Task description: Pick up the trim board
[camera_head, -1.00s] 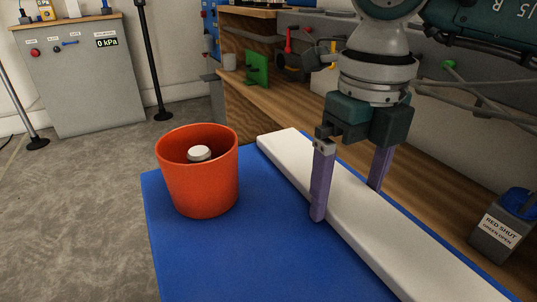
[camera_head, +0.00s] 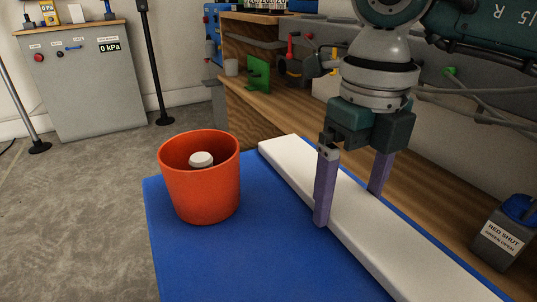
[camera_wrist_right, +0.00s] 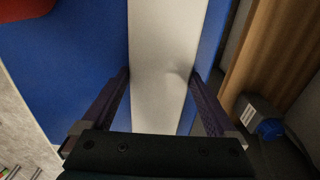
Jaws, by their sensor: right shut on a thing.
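The trim board (camera_head: 402,252) is a long white board lying lengthwise on the blue table surface (camera_head: 220,258). It also shows in the right wrist view (camera_wrist_right: 166,60), running between the fingers. My right gripper (camera_head: 350,208) straddles the board, one purple finger against each long side, and is shut on it. In the right wrist view the gripper (camera_wrist_right: 160,82) has both fingertips at the board's edges. The board looks to be still on or very close to the surface; I cannot tell if there is a gap. My left gripper is out of view.
An orange bucket (camera_head: 200,190) with a white-topped item inside stands left of the board. A wooden workbench (camera_head: 290,118) runs along the right. A grey box with a blue top (camera_head: 505,235) sits at the right. A grey cabinet (camera_head: 82,85) stands far left.

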